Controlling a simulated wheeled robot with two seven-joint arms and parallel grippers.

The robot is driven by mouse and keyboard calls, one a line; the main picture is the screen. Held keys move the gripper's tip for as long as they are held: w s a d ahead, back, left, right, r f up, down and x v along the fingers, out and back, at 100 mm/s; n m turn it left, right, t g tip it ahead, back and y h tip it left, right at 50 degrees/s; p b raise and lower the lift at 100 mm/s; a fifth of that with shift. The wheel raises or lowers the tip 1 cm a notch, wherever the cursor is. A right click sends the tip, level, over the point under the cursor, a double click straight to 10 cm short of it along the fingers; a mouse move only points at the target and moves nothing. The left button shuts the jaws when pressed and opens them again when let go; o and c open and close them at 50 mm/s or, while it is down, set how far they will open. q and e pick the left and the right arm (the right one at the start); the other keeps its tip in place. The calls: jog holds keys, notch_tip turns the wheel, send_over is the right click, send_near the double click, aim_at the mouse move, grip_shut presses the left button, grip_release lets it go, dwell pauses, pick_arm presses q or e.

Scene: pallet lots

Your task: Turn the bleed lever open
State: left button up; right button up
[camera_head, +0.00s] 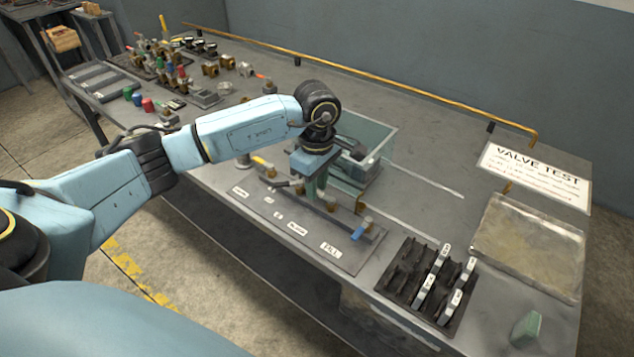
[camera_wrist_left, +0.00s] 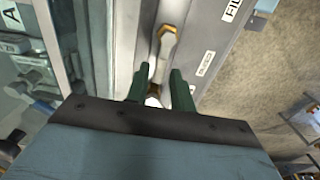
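The valve plate (camera_head: 268,215) lies along the bench's front edge, with pipe fittings and several white labels. My left gripper (camera_head: 316,188) points down over the middle of it. In the left wrist view its two green fingers (camera_wrist_left: 158,84) are apart. A small pale piece (camera_wrist_left: 153,101) shows between them, partly hidden, and I cannot tell whether they touch it. A brass fitting (camera_wrist_left: 166,32) lies just past the fingertips, near a small white label (camera_wrist_left: 205,63) too blurred to read surely. The bleed lever cannot be told apart surely. A blue lever (camera_head: 358,234) stands at the plate's right end.
A clear bin (camera_head: 372,130) stands close behind my left gripper. A black rack (camera_head: 410,275) with white tags, a shallow tray (camera_head: 530,240) and a VALVE TEST sign (camera_head: 535,175) are at the right. Several valves and fittings fill the bench's far left. A yellow pipe (camera_head: 400,82) runs along the back.

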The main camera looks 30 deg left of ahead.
pick_arm(q)
grip_shut()
jog(key=shift+s, duration=0.1)
jog(key=n, duration=0.2)
jog(key=s+n, duration=0.1)
jog(key=n, duration=0.1)
jog(key=shift+s+p, duration=0.15)
jog(key=shift+p, duration=0.15)
jog(key=n, duration=0.1)
jog(key=s+n, duration=0.1)
jog(key=n, duration=0.2)
jog(key=shift+s+d+n+p, duration=0.15)
jog(key=shift+d+n+p, duration=0.15)
jog(key=shift+d, duration=0.1)
jog(key=n, duration=0.2)
jog(key=s+d+n, duration=0.1)
jog(key=n, duration=0.1)
jog(key=shift+d+p, duration=0.15)
jog(key=shift+p, duration=0.2)
jog(key=n, duration=0.1)
jog(key=d+n, duration=0.1)
jog(key=n, duration=0.3)
jog(key=shift+s+d+p, duration=0.25)
jog(key=shift+p, duration=0.1)
jog(key=shift+n, duration=0.3)
